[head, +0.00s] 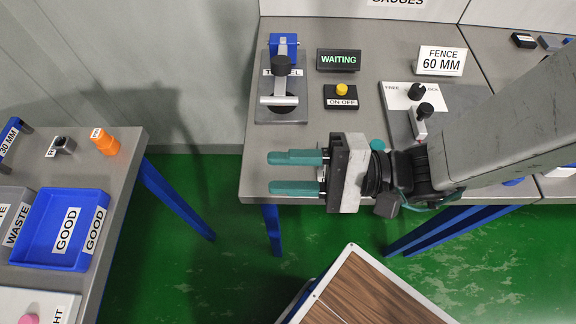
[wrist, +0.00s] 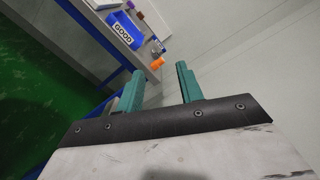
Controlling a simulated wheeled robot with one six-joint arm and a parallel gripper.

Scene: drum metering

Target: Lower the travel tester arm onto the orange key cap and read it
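What looks like the travel tester stands on the grey bench in the head view: a dark grey base plate (head: 262,108), a blue block (head: 285,44), a black knob (head: 281,65) and a pale metal bar (head: 279,100). Its label is partly hidden by the knob. An orange piece (head: 106,143), perhaps the key cap, sits on the left table with a small label on it; it also shows in the wrist view (wrist: 157,63). No orange is visible on the tester. My gripper (head: 296,172) is open and empty, fingers pointing left, over the bench's front edge, nearer me than the tester.
A black display (head: 338,60) reads WAITING above an ON OFF box (head: 340,103) with a yellow button. A FENCE 60 MM sign (head: 441,61) and a lever fixture (head: 400,95) stand to the right. A blue GOOD tray (head: 62,229) is on the left table. Green floor separates the tables.

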